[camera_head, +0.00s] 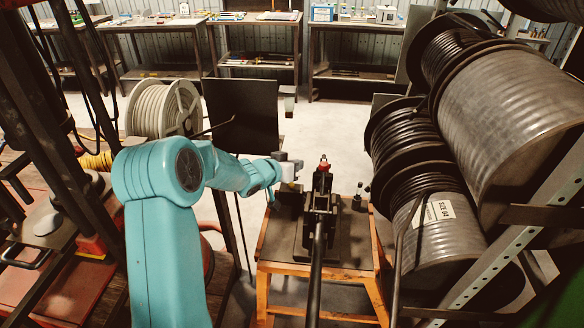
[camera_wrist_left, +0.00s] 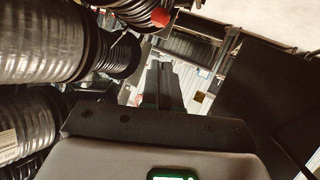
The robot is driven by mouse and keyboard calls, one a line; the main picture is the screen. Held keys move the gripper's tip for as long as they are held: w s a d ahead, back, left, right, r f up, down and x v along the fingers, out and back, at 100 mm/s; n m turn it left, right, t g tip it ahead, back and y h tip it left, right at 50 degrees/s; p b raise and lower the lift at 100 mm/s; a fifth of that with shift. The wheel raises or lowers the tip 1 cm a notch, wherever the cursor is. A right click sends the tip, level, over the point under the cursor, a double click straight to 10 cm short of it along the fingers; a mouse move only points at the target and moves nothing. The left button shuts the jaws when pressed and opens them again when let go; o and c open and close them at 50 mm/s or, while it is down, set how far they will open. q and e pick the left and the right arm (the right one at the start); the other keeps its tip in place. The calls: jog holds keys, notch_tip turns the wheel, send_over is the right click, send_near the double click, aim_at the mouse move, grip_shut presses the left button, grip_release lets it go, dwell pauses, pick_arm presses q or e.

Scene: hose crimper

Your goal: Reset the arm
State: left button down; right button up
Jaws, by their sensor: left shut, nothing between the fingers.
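My left arm (camera_head: 165,240) is teal and comes in from the left in the head view. Its gripper (camera_head: 289,167) is held in the air at the left of the hose crimper, near its upper end. In the left wrist view the two dark fingers (camera_wrist_left: 163,84) are together, shut with nothing between them. The black hose crimper (camera_head: 318,215) has a red part at its top and a long lever towards me. It stands on a small table with orange legs (camera_head: 264,297). My right gripper does not show.
Large hose reels (camera_head: 440,235) fill a rack at the right. A pale hose reel (camera_head: 163,108) and a dark panel (camera_head: 241,115) stand behind my arm. Small dark fittings (camera_head: 357,200) sit at the table's right side. Workbenches (camera_head: 255,50) line the back wall, with open floor before them.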

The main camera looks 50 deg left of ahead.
pick_arm(q)
jog(key=shift+v, duration=0.85)
